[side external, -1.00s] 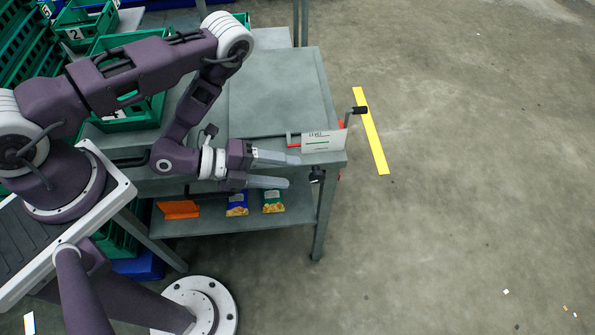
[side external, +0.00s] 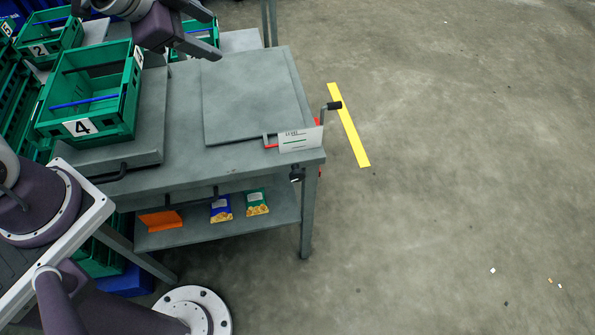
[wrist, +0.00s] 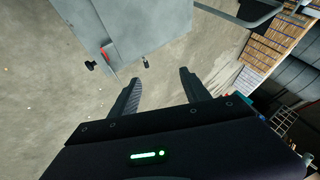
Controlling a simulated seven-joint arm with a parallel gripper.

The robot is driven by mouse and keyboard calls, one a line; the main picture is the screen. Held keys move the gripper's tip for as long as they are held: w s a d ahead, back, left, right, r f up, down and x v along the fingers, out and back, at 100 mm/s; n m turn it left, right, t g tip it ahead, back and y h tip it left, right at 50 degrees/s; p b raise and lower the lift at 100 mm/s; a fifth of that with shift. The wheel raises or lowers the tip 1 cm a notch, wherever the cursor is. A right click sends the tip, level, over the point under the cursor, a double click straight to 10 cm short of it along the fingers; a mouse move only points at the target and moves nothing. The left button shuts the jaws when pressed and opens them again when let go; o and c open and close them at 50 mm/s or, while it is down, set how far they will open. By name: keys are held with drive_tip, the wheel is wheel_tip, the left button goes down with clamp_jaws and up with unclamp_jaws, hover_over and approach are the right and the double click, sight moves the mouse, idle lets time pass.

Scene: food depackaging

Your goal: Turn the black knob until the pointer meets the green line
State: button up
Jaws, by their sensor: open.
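A white label plate (side external: 300,143) with a green line stands at the table's front right corner. A red pointer piece (side external: 270,146) shows at its left; I cannot tell whether it meets the line. A crank with a black grip (side external: 333,106) sticks out at the table's right side. A small black knob (side external: 296,177) sits below the front edge. The wrist view shows the crank grip (wrist: 90,66) and the small knob (wrist: 145,62). My gripper (side external: 215,38) is open and empty, high over the table's back left; its fingers (wrist: 160,77) also show in the wrist view.
The grey table (side external: 190,155) carries a flat grey plate (side external: 255,95). A green crate (side external: 85,125) marked 4 stands at its left. Snack packs (side external: 221,208) and an orange item (side external: 160,219) lie on the lower shelf.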

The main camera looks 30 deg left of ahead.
drive_tip(key=s+a+r+n+g, duration=0.1)
drive_tip(key=s+r+n, duration=0.3)
drive_tip(key=s, duration=0.6)
drive_tip(key=s+r+n+g, duration=0.2)
drive_tip(key=s+n, duration=0.3)
drive_tip(key=s, duration=0.4)
drive_tip(key=m+g+y, duration=0.2)
drive_tip(key=m+y, duration=0.2)
drive_tip(key=m, duration=2.2)
hover_over(298, 174)
drive_tip(key=s+d, duration=0.2)
wheel_tip(298, 174, down, 28)
drive_tip(key=x, duration=0.7)
drive_tip(key=shift+s+d+f, duration=0.1)
drive_tip(key=shift+d+f, duration=0.05)
drive_tip(key=shift+d, duration=0.05)
drive_tip(key=shift+a+f, duration=0.15)
drive_tip(key=shift+f, duration=0.3)
drive_tip(key=shift+h, duration=0.3)
clamp_jaws()
